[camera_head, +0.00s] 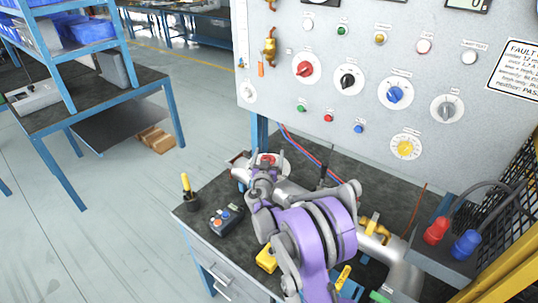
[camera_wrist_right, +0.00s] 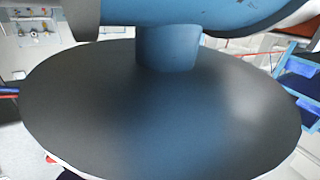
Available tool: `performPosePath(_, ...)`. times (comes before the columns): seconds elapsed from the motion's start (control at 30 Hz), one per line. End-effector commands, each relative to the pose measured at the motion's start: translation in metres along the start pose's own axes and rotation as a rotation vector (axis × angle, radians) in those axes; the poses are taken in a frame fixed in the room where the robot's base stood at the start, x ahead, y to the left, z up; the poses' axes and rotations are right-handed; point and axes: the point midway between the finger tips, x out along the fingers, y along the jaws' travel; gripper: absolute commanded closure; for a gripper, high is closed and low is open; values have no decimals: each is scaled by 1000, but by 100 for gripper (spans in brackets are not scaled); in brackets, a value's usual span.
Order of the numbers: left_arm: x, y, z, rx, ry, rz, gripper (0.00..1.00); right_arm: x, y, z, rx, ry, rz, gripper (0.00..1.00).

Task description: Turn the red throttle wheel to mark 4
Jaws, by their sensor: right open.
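A small red wheel (camera_head: 268,159) shows in the head view, on a pale round plate at the left end of the silver pipe (camera_head: 405,275) on the bench. My purple right arm reaches over the bench from below. My right gripper (camera_head: 264,172) is open, just in front of the red wheel and overlapping it in the picture. I cannot tell whether they touch. The wheel's marks are too small to read. In the right wrist view a large dark disc (camera_wrist_right: 165,105) fills most of the picture and hides what lies beyond. My left gripper is not in view.
The grey panel behind carries red (camera_head: 305,68), black, blue and grey knobs and a yellow dial (camera_head: 405,147). A button box (camera_head: 226,219) and a cup with a yellow-handled tool (camera_head: 186,184) stand at the bench's left. Red and blue plugs (camera_head: 436,231) are at right.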

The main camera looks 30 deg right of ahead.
Motion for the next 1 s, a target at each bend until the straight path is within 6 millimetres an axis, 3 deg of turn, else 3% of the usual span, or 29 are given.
performPosePath(0.17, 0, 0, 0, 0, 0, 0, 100, 0, 0, 0, 0, 0, 0, 1)
performPosePath(0.63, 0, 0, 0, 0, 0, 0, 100, 0, 0, 0, 0, 0, 0, 86)
performPosePath(1.0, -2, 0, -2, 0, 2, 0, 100, 0, 0, -1, 0, 0, 62, 87)
